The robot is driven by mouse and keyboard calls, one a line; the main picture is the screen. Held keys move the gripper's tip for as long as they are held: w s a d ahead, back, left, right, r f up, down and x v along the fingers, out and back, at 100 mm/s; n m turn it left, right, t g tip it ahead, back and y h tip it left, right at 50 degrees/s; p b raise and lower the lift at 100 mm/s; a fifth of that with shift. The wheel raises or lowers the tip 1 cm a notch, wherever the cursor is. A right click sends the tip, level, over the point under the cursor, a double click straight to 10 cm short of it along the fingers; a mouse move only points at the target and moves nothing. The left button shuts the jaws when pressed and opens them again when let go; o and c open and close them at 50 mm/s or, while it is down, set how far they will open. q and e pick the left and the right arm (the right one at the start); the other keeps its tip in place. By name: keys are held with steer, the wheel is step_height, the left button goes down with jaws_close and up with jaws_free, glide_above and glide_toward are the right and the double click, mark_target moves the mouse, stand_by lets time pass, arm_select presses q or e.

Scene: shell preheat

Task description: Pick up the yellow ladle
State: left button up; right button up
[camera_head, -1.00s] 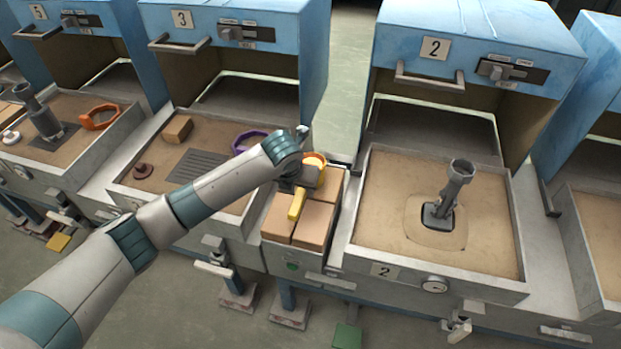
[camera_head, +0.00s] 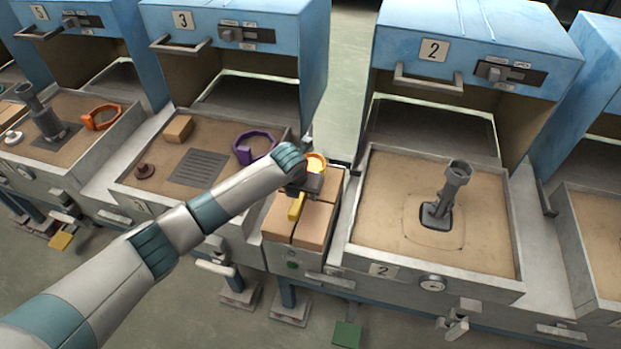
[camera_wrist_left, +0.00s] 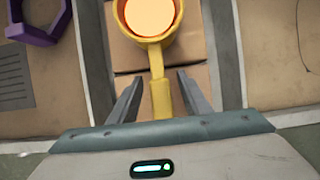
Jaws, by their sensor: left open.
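The yellow ladle (camera_head: 296,206) lies on tan blocks between stations 3 and 2, its handle toward me and its cup at the far end. In the left wrist view the ladle (camera_wrist_left: 159,98) has a round cup filled with glowing orange. My left gripper (camera_wrist_left: 157,92) is open, with one finger on each side of the handle and a gap on both sides. In the head view my left gripper (camera_head: 305,185) is above the handle and hides part of the ladle. My right gripper is not in view.
Tan blocks (camera_head: 314,224) support the ladle between two sand trays. A purple ring (camera_head: 240,152) and a small tan block (camera_head: 178,128) are in the left tray. A grey upright part (camera_head: 455,185) stands in tray 2, and an orange ring (camera_head: 100,118) is far left.

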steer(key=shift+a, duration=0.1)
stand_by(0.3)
arm_select(q)
jaws_close()
steer(key=shift+w+r, duration=0.1)
